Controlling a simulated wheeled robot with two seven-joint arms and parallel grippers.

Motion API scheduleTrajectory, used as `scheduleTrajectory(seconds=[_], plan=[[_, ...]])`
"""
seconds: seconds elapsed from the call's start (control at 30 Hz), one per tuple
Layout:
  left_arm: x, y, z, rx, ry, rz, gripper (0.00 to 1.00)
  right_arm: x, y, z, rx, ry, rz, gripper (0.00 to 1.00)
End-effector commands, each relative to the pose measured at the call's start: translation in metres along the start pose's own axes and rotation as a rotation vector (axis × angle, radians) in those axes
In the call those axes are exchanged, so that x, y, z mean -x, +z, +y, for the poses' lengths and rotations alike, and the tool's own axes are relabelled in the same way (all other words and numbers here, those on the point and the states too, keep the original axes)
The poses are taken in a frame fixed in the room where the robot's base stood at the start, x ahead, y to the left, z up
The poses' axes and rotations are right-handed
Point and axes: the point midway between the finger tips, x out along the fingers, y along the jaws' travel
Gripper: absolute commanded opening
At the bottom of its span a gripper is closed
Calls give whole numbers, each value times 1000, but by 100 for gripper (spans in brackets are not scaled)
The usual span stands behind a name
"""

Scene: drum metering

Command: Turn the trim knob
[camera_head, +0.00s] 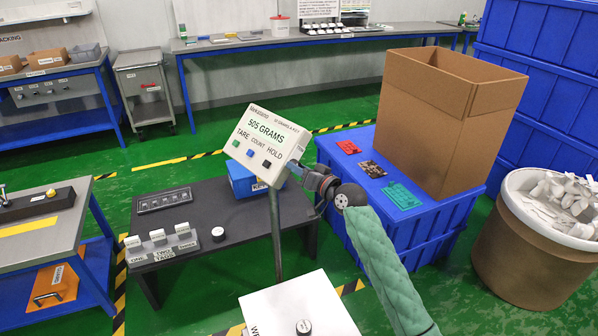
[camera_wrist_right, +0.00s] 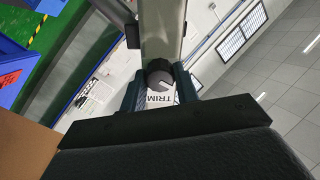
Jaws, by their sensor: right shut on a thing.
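The trim knob (camera_wrist_right: 159,67) is a dark round knob with a pale pointer line, beside a white label reading TRIM in the right wrist view. My right gripper (camera_wrist_right: 161,88) has its fingers on both sides of the knob and is shut on it. In the head view, the right gripper (camera_head: 295,171) is at the right side of the scale display box (camera_head: 266,140). The display reads 505 GRAMS and has TARE, COUNT and HOLD buttons. The knob is hidden from the head camera. My left gripper is not in view.
The display stands on a grey post (camera_head: 276,235) above a white scale platform (camera_head: 298,307). A dark table (camera_head: 200,205) with weights is at left. Blue crates (camera_head: 375,185), carrying colored cards and a tall cardboard box (camera_head: 440,110), stand behind my right arm. A drum (camera_head: 525,250) is at right.

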Motion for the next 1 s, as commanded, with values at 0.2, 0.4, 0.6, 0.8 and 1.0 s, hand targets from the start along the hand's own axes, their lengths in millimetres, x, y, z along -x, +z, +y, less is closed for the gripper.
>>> scheduleTrajectory(seconds=[0.2, 0.4, 0.6, 0.8, 1.0], plan=[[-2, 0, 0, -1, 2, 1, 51, 0, 2, 1, 6, 2, -4, 8], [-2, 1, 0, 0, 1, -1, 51, 0, 2, 1, 5, 2, -4, 8], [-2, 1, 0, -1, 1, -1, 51, 0, 1, 1, 5, 1, -2, 52], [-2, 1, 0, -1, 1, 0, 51, 1, 1, 1, 5, 1, -2, 52], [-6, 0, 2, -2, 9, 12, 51, 18, 2, 2, 6, 1, -1, 52]])
